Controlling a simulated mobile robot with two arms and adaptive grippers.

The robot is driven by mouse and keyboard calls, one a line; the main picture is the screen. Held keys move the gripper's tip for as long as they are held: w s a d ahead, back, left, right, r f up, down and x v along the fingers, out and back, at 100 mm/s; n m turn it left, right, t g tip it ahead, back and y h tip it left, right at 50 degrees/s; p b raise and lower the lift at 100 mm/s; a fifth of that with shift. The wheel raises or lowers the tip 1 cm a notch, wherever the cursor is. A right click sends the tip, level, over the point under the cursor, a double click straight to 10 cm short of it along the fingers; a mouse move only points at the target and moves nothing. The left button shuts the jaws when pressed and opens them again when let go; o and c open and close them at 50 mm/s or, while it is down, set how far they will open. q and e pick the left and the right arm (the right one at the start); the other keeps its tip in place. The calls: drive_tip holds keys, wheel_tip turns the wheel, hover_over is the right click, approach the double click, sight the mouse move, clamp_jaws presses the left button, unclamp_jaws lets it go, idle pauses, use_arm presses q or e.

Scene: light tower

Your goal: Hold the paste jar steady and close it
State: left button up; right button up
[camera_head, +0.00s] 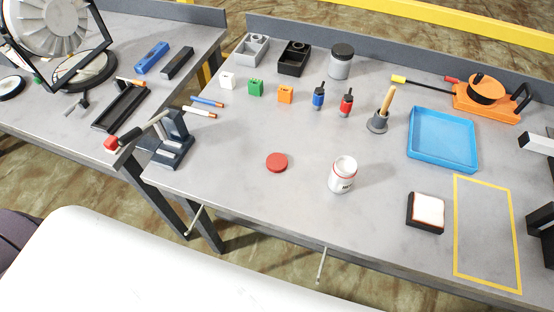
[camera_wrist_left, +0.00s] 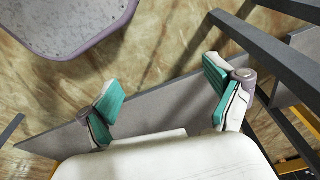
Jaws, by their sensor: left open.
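The white paste jar (camera_head: 342,177) stands upright on the grey workbench, right of centre in the head view. It has dark lettering and a thin red band below its pale top, with no lid on it. A round red lid (camera_head: 277,162) lies flat on the bench to the left of the jar, apart from it. My left gripper (camera_wrist_left: 163,95) shows in the left wrist view, open and empty, its two teal-padded fingers wide apart above the floor and a grey surface. It does not show in the head view. My right gripper is in neither view.
A black holder (camera_head: 172,145) stands left. Bench around jar and lid is clear.

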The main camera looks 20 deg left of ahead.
sight(275, 161)
use_arm(q)
drive_tip(key=w+d+r+t, duration=0.1)
drive_tip(key=w+r, duration=0.3)
drive_tip(key=r, duration=0.9)
drive_tip(key=w+d+r+t, duration=0.1)
drive_tip(key=w+r, duration=0.2)
drive_tip(key=r, duration=1.1)
drive_tip(key=w+d+r+m+h, duration=0.1)
drive_tip(key=w+d+r+m, duration=0.1)
drive_tip(key=w+d, duration=0.1)
drive_tip(key=w+d+r+m+g+h, duration=0.1)
drive_tip(key=w+d+r+m, duration=0.1)
drive_tip(key=w+d+r, duration=0.1)
drive_tip(key=w+d+r+m+h, duration=0.1)
drive_tip(key=w+d+r, duration=0.2)
drive_tip(key=w+d, duration=0.1)
drive_tip(key=shift+w+d+m+g+p, duration=0.2)
drive_tip(key=shift+d+m+g+p, duration=0.15)
drive_tip(key=shift+d, duration=0.3)
drive_tip(key=w+a+r+m+g+y, duration=0.1)
drive_tip(key=w+a+r, duration=0.3)
drive_tip(key=w, duration=0.2)
drive_tip(key=w+a+r+g+y, duration=0.1)
drive_tip(key=w+a+r+y, duration=0.1)
drive_tip(key=w+a+r, duration=0.2)
drive_tip(key=shift+w+r+m, duration=0.35)
drive_tip(key=shift+w+r, duration=0.35)
drive_tip(key=shift+w, duration=0.4)
